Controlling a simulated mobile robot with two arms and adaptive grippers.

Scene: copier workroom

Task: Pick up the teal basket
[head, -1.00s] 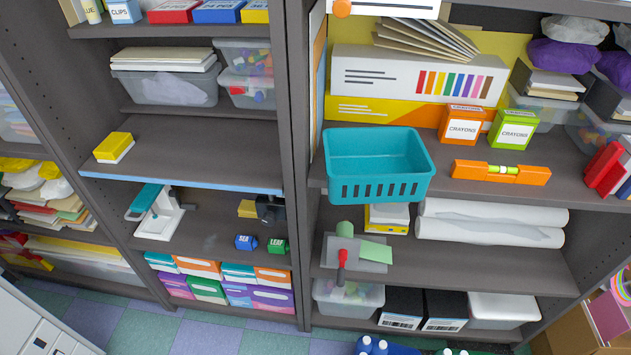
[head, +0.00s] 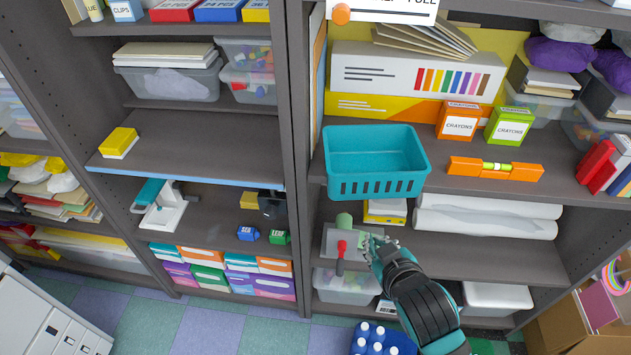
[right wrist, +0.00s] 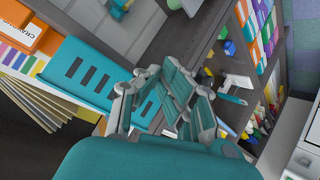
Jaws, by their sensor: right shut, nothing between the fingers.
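The teal basket (head: 376,186) is an open, slotted box. It sits upright at the front left of the right bookcase's middle shelf and sticks out a little past the shelf edge. Its inside looks empty. My right gripper (head: 372,243) is below the basket, in front of the lower shelf, apart from it in the head view. In the right wrist view the basket (right wrist: 85,82) shows to the left of the gripper (right wrist: 165,78) and partly behind its fingers. The right gripper is shut and empty. My left gripper does not show.
Crayon boxes (head: 459,121) and an orange level (head: 495,168) stand right of the basket. A long white box (head: 400,72) is behind it. An upright divider (head: 299,150) is close on the left. Paper rolls (head: 490,218) lie on the shelf below.

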